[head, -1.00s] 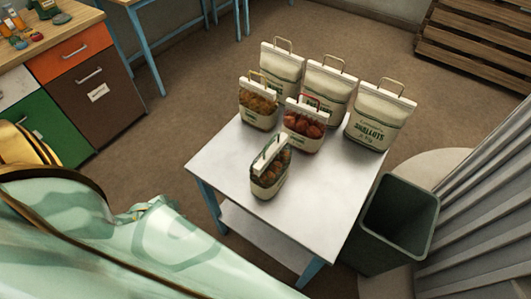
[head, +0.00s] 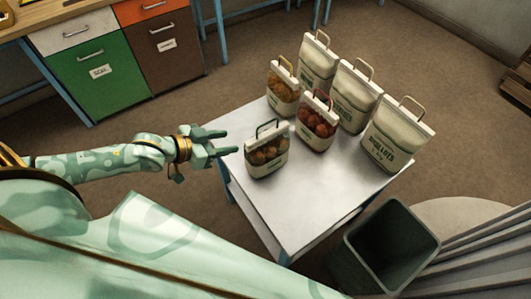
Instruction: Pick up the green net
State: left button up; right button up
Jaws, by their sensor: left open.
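The green net (head: 267,155) is a small net bag with a white top band, a dark green handle and brownish contents. It stands upright near the left edge of the white table (head: 290,212). My left gripper (head: 229,141) is at the left edge of the table, just left of the green net. Its two fingers are spread and point at the bag, with a small gap between them and it. Nothing is between the fingers. My right gripper is not in view.
A red-handled net (head: 317,124) stands right of the green net, and a yellow-handled net (head: 283,92) behind it. Several cream sacks (head: 394,138) stand behind these. A dark bin (head: 392,244) is at the table's right front. The table's front is clear.

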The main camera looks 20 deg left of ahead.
aim_at(256, 137)
pick_arm(q)
jog(key=b+x, duration=0.2)
jog(key=x, duration=0.6)
jog(key=shift+w+d+f, duration=0.3)
jog(key=shift+w, duration=0.25)
jog(key=b+x, duration=0.2)
jog(key=x, duration=0.3)
jog(key=shift+w+a, duration=0.1)
jog(key=shift+w, duration=0.1)
jog(key=shift+s, duration=0.1)
grip_shut()
jog(key=shift+s+f, duration=0.15)
